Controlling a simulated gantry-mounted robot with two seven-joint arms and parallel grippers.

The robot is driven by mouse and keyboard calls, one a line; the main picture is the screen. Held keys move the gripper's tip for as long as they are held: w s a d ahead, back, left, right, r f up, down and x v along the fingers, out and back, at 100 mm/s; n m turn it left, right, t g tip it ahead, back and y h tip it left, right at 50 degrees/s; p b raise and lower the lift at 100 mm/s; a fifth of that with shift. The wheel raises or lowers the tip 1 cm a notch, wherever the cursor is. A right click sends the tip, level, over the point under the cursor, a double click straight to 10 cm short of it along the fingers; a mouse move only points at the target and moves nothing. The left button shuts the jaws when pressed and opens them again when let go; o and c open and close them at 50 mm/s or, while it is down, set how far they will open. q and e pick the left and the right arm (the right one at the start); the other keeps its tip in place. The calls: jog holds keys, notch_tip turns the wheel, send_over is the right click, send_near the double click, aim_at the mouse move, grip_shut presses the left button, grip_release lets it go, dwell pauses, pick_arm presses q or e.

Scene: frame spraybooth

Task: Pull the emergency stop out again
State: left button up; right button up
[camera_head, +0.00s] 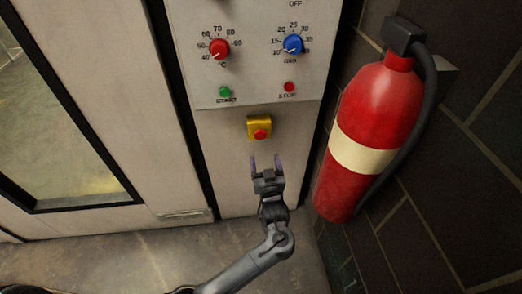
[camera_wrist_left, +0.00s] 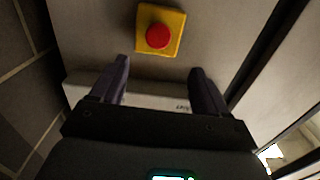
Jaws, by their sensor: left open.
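The emergency stop is a red button (camera_head: 260,134) on a yellow square housing (camera_head: 259,123), fixed to the pale cabinet panel below the dials. In the left wrist view the red button (camera_wrist_left: 159,37) sits on its yellow housing (camera_wrist_left: 175,20), beyond the fingertips and centred roughly between them. My left gripper (camera_head: 266,160) is open and empty, just below the button in the head view. Its two dark fingers (camera_wrist_left: 158,72) are apart and do not touch the button. How far the button is pressed in cannot be told. My right gripper is not in view.
Above the stop are a green start button (camera_head: 224,93), a red stop button (camera_head: 289,87), a red dial (camera_head: 219,49) and a blue dial (camera_head: 293,45). A red fire extinguisher (camera_head: 370,120) hangs on the dark tiled wall to the right. A windowed door (camera_head: 70,110) is at left.

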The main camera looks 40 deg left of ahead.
aim_at(261, 135)
pick_arm(q)
jog(key=b+x, duration=0.3)
jog(key=x, duration=0.6)
jog(key=shift+w+b, duration=0.2)
jog(key=shift+b, duration=0.2)
jog(key=shift+x, duration=1)
jog(key=shift+r, duration=0.15)
